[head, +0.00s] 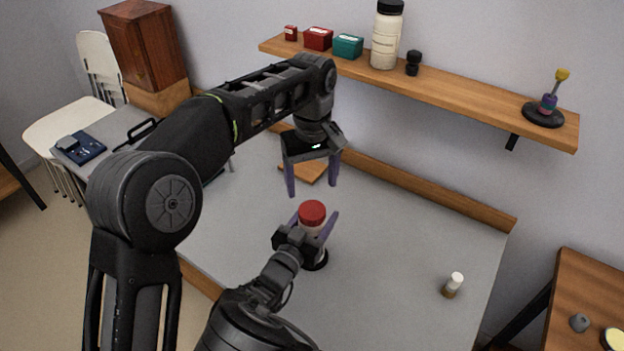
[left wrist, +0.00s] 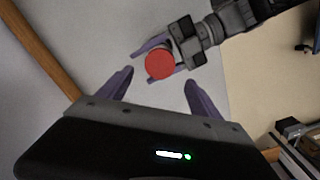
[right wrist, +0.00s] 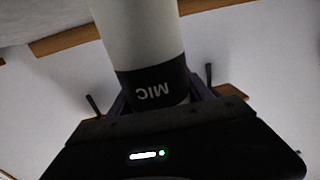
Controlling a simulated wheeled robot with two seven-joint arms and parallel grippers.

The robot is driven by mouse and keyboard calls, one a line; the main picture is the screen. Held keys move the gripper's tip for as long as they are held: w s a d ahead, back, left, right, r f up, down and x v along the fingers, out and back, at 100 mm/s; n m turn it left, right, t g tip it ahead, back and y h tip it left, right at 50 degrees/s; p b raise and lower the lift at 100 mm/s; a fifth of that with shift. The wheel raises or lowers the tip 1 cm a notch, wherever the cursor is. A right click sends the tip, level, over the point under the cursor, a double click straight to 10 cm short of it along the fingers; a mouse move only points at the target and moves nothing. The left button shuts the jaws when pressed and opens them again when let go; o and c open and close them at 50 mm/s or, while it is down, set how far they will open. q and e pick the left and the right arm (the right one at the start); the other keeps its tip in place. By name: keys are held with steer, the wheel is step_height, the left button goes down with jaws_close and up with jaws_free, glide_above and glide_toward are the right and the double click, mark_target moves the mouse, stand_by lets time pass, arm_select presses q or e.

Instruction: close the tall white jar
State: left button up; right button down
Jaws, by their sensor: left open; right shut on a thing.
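A white container with a red top (head: 312,212) stands upright over a dark round base on the table. My right gripper (head: 316,226) is shut around its body. The right wrist view shows its white body (right wrist: 140,35) and a black band with upside-down "MIC" lettering. The red top also shows in the left wrist view (left wrist: 160,64); I cannot tell how it is seated. My left gripper (head: 313,188) is open and empty above and slightly behind the red top, fingers pointing down. Another tall white jar (head: 386,42) with a black lid on it stands on the shelf.
The wall shelf (head: 460,96) also holds small red and green boxes, a black object and a stand with a yellow tip. A small white-topped bottle (head: 453,285) stands on the grey table (head: 400,240) at right. A wooden board (head: 300,172) lies behind my left gripper.

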mark_target(312, 210)
arm_select(q)
steer(key=n, duration=0.2)
steer(key=shift+n, duration=0.4)
steer(key=shift+f, duration=0.15)
steer(key=shift+f, duration=3.9)
